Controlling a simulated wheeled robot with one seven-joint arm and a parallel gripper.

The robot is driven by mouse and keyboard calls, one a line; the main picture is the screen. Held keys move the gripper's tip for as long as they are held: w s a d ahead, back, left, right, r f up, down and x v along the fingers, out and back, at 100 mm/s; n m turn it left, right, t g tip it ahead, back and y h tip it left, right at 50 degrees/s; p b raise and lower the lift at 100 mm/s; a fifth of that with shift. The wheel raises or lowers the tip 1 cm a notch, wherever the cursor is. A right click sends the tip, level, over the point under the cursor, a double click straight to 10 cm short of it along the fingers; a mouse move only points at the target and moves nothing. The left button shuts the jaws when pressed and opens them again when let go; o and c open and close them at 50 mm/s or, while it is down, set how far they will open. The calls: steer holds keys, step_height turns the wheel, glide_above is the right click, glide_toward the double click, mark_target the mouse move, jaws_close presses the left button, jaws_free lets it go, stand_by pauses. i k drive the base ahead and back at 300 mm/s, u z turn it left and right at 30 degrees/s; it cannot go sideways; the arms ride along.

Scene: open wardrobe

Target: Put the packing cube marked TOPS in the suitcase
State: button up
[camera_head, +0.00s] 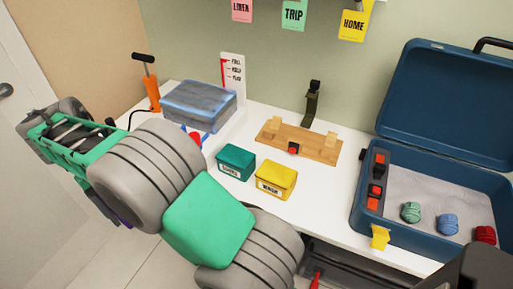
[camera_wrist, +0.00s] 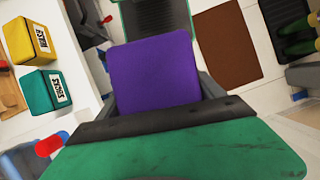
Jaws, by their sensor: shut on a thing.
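My gripper (camera_wrist: 157,88) is shut on a purple block-like packing cube (camera_wrist: 155,66), which fills the space between its dark fingers in the wrist view. No label shows on the face I see, so I cannot read TOPS. In the head view my arm reaches to the left, and only a sliver of the purple cube (camera_head: 122,214) shows beneath the hand. It is off the table, at the left and far from the suitcase. The blue suitcase (camera_head: 415,243) lies open at the right with its lid up.
Inside the suitcase are green, blue and red rolls and a strip of red-black items; its grey floor is otherwise clear. Labelled teal (camera_head: 236,161) and yellow (camera_head: 276,179) boxes, a wooden board (camera_head: 318,147) and a grey-blue bundle (camera_head: 200,104) stand on the white table.

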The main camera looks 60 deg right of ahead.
mark_target(438, 196)
steer(key=u, duration=0.2)
steer(key=k, duration=1.25)
steer(key=z, duration=0.75)
